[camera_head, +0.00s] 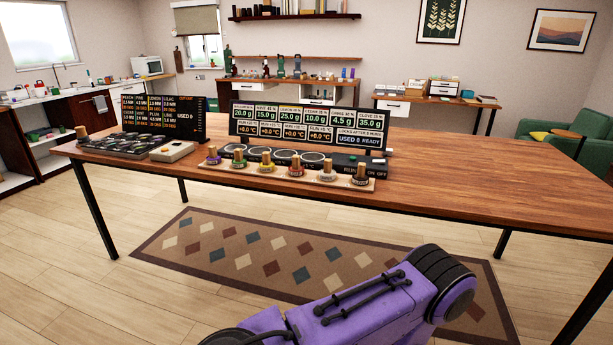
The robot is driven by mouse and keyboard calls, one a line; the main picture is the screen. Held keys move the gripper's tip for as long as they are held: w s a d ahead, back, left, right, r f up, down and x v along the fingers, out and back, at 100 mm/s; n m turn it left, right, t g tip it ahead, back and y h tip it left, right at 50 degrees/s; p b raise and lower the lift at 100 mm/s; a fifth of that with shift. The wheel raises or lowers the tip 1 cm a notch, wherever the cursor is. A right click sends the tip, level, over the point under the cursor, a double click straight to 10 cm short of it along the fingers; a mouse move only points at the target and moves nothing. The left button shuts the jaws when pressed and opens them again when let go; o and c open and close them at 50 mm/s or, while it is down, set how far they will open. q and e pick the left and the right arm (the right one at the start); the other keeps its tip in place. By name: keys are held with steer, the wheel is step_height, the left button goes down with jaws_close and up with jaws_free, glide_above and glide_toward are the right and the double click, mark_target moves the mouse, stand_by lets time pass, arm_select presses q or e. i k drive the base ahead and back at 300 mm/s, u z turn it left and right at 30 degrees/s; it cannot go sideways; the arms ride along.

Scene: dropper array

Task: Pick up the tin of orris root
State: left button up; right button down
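I cannot make out a tin labelled orris root. On the wooden table (450,178), several small jars with wooden tops and coloured bands stand on a light wooden board (345,183); their labels are too small to read. A row of dark round-topped units sits behind them. At the table's left end is a dark rack (125,144) of round containers. A purple link of one of my arms crosses the bottom of the view, below and in front of the table. Neither gripper shows.
A wide display (294,127) and a smaller dark display (160,118) stand on the table. A beige device (172,151) sits near the left rack. The table's right half is clear. A patterned rug (225,248) lies below. Back shelves and side tables hold many small items.

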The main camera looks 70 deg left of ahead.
mark_target(327, 174)
steer(key=u, duration=1.25)
